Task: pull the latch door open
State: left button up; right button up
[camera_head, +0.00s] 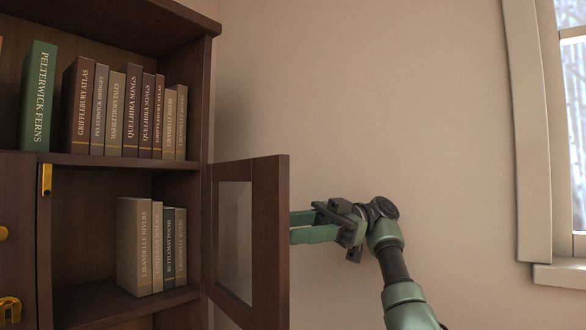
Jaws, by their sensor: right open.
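The glass-paned latch door (271,245) of the dark wooden bookcase stands swung open. It is hinged at the bookcase's right side, and the lower compartment behind it is exposed. My right gripper (301,227) is at the right of the door, at mid-height. Its two green fingers are spread apart and point left. Their tips are hidden behind the door's outer edge, so I cannot tell whether they touch it. Nothing shows between the visible parts of the fingers. My left gripper is not in view.
Books (137,245) stand in the opened compartment, and more books (103,110) line the shelf above. A closed wooden door (18,262) with brass fittings is at the left. Bare wall (370,100) and a window (574,130) lie to the right.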

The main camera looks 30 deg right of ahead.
jog(key=p, duration=0.5)
send_near(269, 175)
jog(key=a, duration=0.1)
jog(key=w+a+r, duration=0.1)
jog(key=w+a, duration=0.1)
jog(key=shift+w+a+r, duration=0.1)
jog(key=shift+a+r, duration=0.3)
jog(key=shift+f, duration=0.1)
